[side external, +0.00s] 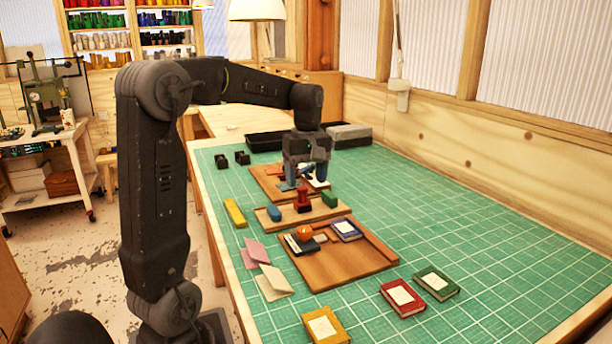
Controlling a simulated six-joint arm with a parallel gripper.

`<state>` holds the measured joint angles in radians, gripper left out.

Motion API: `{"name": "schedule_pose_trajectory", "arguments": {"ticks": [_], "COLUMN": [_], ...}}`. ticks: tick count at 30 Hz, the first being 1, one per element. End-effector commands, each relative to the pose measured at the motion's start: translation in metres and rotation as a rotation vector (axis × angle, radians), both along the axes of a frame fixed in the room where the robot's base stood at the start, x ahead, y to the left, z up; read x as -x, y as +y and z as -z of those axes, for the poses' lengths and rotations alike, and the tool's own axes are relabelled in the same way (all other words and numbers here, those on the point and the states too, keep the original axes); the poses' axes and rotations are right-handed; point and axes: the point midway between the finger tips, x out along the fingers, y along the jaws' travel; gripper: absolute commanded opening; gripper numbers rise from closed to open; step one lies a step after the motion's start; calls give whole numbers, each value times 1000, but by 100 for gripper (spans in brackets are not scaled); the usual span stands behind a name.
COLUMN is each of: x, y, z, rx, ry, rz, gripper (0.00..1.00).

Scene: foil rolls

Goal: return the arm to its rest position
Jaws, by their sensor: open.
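My gripper (305,178) points down over the far wooden tray (262,180) on the green mat. Its fingers are apart, one on each side of small red and white items on that tray. I cannot tell whether the fingertips touch anything. Blue pieces show beside the fingers, but I cannot tell whether they are finger parts or separate things. My arm is stretched forward from its base at the lower left, over the mat.
A middle tray (268,221) holds a red stamp-like piece (303,200) and small blocks. The near tray (335,268) holds an orange knob (304,232) and a blue booklet (346,229). Red (402,298), green (437,282) and yellow (325,325) booklets lie nearer. The mat's right side is clear.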

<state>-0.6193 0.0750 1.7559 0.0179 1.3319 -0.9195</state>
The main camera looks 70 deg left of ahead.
Motion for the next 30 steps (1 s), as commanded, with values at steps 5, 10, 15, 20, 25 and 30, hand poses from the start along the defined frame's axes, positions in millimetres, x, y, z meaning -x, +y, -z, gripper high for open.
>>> {"name": "schedule_pose_trajectory", "arguments": {"ticks": [5,10,15,20,25,30], "x": [0,2,21,57,95,116], "y": [0,-20,-88,-156,-201,-220], "z": [0,-5,-14,-11,3,14], "rx": [0,-17,-86,-178,-277,-340], "ry": [0,-29,-129,-244,-346,-401], "rz": [0,97,460,891,1265,1466], "gripper": [65,65,65,65,65,65]}}
